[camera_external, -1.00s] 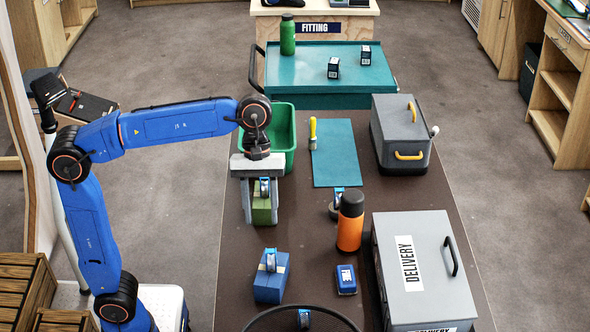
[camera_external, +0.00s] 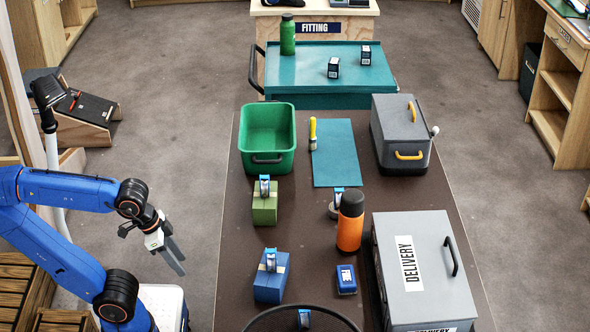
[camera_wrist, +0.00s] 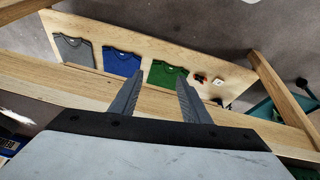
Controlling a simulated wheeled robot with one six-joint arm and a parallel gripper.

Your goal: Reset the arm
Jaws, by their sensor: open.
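My gripper (camera_external: 174,260) is open and empty in the external view. It hangs over the floor to the left of the dark table, apart from everything on it, with its fingers pointing down and to the right. My blue arm is folded back at the left edge of the view. In the wrist view my two grey fingers (camera_wrist: 158,98) stand apart with nothing between them. A green box (camera_external: 264,204) with a blue-and-silver piece on top sits on the table's left side. A blue box (camera_external: 271,283) with a similar piece stands nearer.
The dark table (camera_external: 300,215) also holds a green bin (camera_external: 267,140), a teal mat (camera_external: 335,155), an orange bottle (camera_external: 350,222), a grey cooler (camera_external: 400,135) and a grey delivery box (camera_external: 425,270). A teal cart (camera_external: 305,65) stands behind. Floor between arm and table is clear.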

